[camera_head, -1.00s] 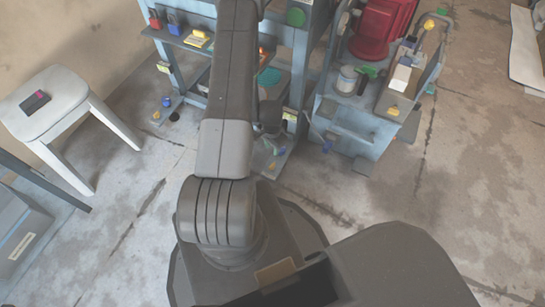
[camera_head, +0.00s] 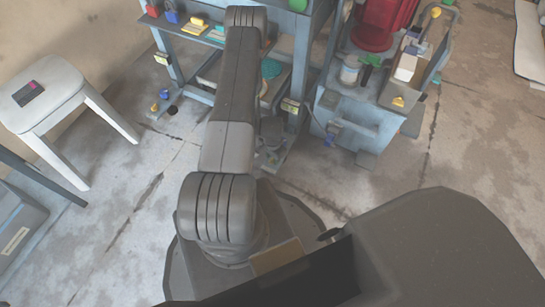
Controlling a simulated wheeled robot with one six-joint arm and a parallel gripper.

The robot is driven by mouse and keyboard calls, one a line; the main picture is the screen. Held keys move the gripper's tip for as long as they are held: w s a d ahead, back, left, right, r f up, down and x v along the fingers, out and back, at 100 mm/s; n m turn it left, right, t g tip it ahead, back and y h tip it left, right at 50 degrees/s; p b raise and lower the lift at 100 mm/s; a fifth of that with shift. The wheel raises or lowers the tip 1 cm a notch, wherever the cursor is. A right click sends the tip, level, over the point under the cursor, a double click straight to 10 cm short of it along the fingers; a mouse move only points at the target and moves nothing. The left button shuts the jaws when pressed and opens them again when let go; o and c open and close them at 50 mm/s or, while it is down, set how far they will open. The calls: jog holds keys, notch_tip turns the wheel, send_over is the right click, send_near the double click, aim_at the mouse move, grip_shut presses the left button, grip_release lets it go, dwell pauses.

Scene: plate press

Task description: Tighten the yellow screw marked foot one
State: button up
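A small yellow screw (camera_head: 154,107) stands on the left foot of the blue-grey press frame (camera_head: 168,62), close to a blue knob (camera_head: 164,94). I cannot read any foot marking, so I cannot tell whether this is foot one. The area around the right front foot is partly hidden by my arm. My arm reaches up the middle of the view. A dark part beside it, above the right foot, may be my wrist; my gripper's fingers cannot be made out, nor whether they hold anything.
A white stool (camera_head: 48,92) with a dark device (camera_head: 30,93) stands at left. A grey box (camera_head: 20,225) is at the lower left. A blue-grey cart (camera_head: 350,118) carrying a red container (camera_head: 378,22) stands at right. Open concrete floor lies before the press and at right.

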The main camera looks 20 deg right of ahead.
grip_shut()
jog(key=shift+m, duration=0.3)
jog(key=shift+m+b, duration=0.6)
jog(key=shift+m, duration=0.4)
jog(key=m+b, duration=0.1)
jog(key=m, duration=0.3)
jog(key=m+b, duration=0.1)
jog(key=m, duration=0.3)
jog(key=shift+m+b, duration=0.35)
jog(key=shift+m, duration=1.55)
